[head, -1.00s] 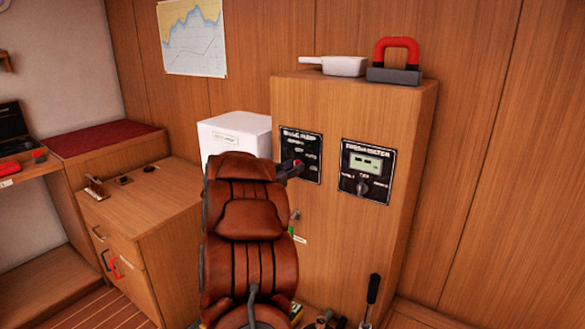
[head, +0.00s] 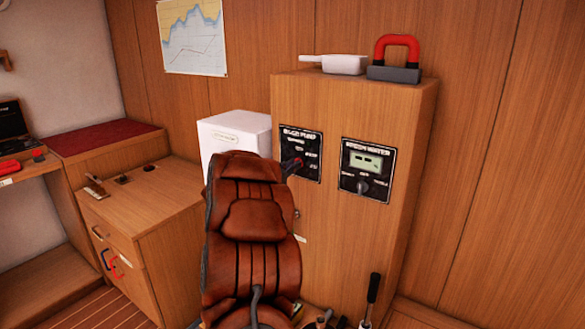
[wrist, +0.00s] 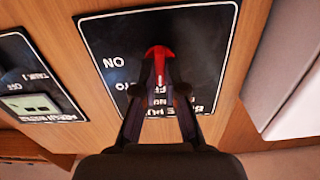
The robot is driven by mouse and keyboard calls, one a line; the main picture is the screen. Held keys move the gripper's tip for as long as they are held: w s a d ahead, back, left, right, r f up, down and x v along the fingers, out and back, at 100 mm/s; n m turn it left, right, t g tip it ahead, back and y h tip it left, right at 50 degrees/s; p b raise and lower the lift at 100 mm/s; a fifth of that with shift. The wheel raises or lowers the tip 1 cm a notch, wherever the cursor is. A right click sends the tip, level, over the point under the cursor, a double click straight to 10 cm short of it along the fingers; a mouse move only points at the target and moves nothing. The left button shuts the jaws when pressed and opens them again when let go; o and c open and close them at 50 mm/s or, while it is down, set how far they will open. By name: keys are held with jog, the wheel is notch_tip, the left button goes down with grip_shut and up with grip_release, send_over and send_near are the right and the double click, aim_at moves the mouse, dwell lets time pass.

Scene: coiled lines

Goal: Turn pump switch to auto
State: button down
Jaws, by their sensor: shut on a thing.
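The pump switch is a red knob (wrist: 158,52) on the black bilge pump panel (wrist: 110,45), which appears upside down in the wrist view. My gripper (wrist: 160,88) is shut on the switch, with the red tip showing beyond its dark fingers. The panel's "ON" label shows left of the fingers, with another partly covered label below it. The gripper hides the rest, so I cannot tell the exact setting. In the head view the bilge pump panel (head: 312,165) is on the cabinet front, with the gripper at its lower left, partly hidden behind brown leather padding.
The wooden cabinet (head: 400,110) also carries a fresh water panel (head: 366,172) to the right. A white scoop-like object (head: 343,64) and a red-handled grey block (head: 396,58) are on top. A white box (head: 232,133) stands left of the cabinet. A brown leather chair-like form (head: 250,240) blocks the front.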

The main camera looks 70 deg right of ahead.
jog(key=m+b, duration=0.4)
jog(key=m, duration=0.1)
jog(key=m+b, duration=0.2)
jog(key=shift+s+f+m, duration=0.15)
jog(key=shift+f+m, duration=0.1)
jog(key=shift+m, duration=0.15)
dwell(0.5)
jog(key=c, duration=1.2)
grip_release()
jog(key=shift+r, duration=0.15)
jog(key=shift+c, duration=0.2)
jog(key=v, duration=1.2)
